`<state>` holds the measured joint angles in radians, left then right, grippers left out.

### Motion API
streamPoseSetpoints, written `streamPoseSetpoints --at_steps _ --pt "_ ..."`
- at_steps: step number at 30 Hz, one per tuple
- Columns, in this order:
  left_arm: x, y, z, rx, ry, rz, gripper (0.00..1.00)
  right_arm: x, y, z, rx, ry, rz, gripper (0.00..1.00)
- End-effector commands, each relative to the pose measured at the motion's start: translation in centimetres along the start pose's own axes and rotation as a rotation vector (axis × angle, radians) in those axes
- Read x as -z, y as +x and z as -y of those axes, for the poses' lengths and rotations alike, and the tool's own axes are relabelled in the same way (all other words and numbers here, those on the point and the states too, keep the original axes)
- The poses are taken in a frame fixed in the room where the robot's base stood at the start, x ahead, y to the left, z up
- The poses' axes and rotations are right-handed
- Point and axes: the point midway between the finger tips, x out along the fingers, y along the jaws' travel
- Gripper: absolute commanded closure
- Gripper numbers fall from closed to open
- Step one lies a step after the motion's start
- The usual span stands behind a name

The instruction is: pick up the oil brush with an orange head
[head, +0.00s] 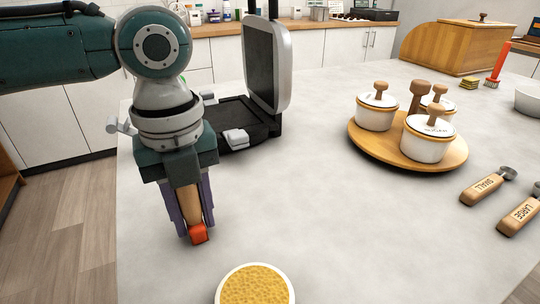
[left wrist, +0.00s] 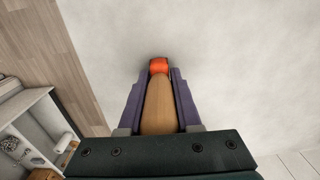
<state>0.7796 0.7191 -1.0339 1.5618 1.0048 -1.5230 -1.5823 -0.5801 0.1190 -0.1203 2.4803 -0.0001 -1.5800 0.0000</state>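The oil brush has a wooden handle (head: 189,207) and an orange head (head: 198,233). My left gripper (head: 187,222) points down over the left part of the counter, its purple fingers on either side of the handle and closed on it. The orange head sticks out past the fingertips, pointing down. In the left wrist view, the brush (left wrist: 159,105) lies between the fingers of the gripper (left wrist: 158,88), handle toward the palm. I cannot tell whether the head touches the counter. My right gripper is not in view.
A bowl of yellow food (head: 255,286) stands at the front edge. A black open grill press (head: 262,75) is behind my gripper. A round wooden tray (head: 375,151) carries white lidded jars. Two wooden-handled scoops (head: 484,189) lie at right. The middle counter (head: 300,200) is clear.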

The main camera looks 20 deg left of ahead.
Motion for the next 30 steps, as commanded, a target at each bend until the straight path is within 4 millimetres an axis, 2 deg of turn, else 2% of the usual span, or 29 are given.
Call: streamPoseSetpoints --at_steps 1,7,23,26,30 --pt "0.0 0.0 0.0 0.000 0.000 0.000 0.78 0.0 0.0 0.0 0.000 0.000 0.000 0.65" --pt "0.0 0.0 0.0 0.000 0.000 0.000 1.00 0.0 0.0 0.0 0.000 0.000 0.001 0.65" --pt "-0.1 -0.5 0.0 0.001 0.000 0.001 1.00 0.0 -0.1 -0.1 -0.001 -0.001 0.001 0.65" --pt "-0.1 -1.3 0.1 0.002 -0.001 0.001 1.00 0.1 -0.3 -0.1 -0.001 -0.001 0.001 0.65" --pt "-0.1 -3.8 0.1 0.004 0.000 0.003 1.00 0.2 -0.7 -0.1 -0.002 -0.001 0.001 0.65"
